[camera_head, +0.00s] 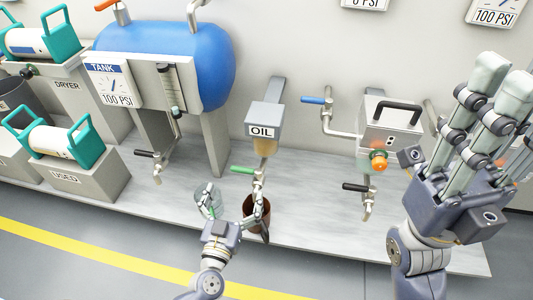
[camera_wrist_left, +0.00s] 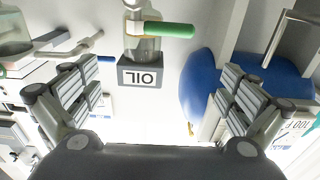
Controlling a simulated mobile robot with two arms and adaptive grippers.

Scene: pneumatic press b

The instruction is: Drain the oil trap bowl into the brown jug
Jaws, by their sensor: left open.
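The oil trap (camera_head: 265,117), a grey box marked OIL, hangs on the wall with its amber bowl (camera_head: 265,146) beneath. A green valve handle (camera_head: 242,170) sticks out to the left below the bowl. The brown jug (camera_head: 248,207) stands on the bench under the drain pipe, partly hidden by a finger of my left gripper (camera_head: 234,203). That gripper is open and below the green handle, its fingers spread. In the left wrist view the OIL box (camera_wrist_left: 140,75) and green handle (camera_wrist_left: 165,29) show upside down beyond the open fingers. My right gripper (camera_head: 497,95) is raised at the right; its closure is unclear.
The blue tank (camera_head: 205,60) with a black-handled valve (camera_head: 146,153) is at left. A grey unit (camera_head: 391,125) with an orange knob and blue-handled valve (camera_head: 313,100) is at right.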

